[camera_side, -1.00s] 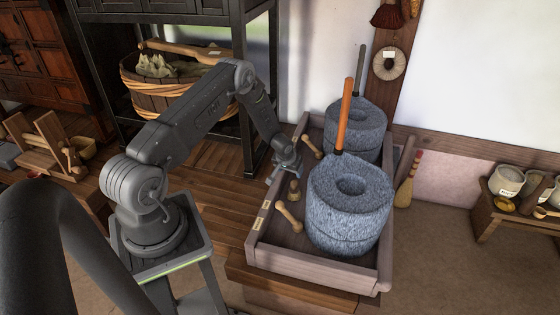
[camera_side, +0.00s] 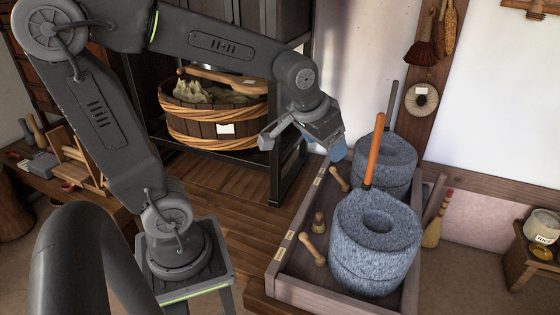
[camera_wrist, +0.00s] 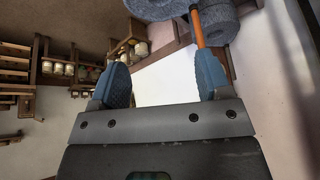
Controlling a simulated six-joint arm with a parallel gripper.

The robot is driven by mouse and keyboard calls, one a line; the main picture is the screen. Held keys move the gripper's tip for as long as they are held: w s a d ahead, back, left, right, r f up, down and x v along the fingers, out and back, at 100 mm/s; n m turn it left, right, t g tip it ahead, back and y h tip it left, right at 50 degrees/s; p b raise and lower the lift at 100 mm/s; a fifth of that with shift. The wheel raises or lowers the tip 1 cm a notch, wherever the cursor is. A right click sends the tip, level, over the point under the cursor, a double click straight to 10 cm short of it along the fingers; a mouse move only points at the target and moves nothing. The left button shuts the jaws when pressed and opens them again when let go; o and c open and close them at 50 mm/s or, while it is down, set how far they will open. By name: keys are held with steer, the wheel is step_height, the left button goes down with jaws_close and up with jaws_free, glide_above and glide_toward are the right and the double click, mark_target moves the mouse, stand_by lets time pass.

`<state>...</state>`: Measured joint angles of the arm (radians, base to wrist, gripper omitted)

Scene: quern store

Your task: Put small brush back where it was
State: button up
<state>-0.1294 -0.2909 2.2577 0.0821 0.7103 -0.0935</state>
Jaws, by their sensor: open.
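My gripper (camera_side: 302,143) is raised above the left edge of the long wooden tray (camera_side: 284,250) in the side view. Its blue-padded fingers are spread and nothing shows between them. In the wrist view my gripper (camera_wrist: 160,82) has bare white wall between its fingertips. A small squat wooden piece (camera_side: 318,222), which may be the small brush, stands in the tray left of the front grey millstone (camera_side: 375,255). It is apart from my gripper and too small to tell for sure.
Dumbbell-shaped wooden pieces (camera_side: 313,250) lie on either side of it. A second millstone (camera_side: 385,165) stands behind, and an orange handle (camera_side: 373,150) rises from the front one. A yellowish hand broom (camera_side: 435,218) leans outside the tray. A dark brush (camera_side: 420,45) hangs on the post.

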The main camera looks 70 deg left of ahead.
steer(key=s+d+r+m+h, duration=0.1)
steer(key=s+d, duration=0.4)
steer(key=s, duration=0.6)
steer(key=shift+s+m, duration=0.3)
steer(key=shift+m, duration=0.2)
steer(key=shift+r, duration=0.1)
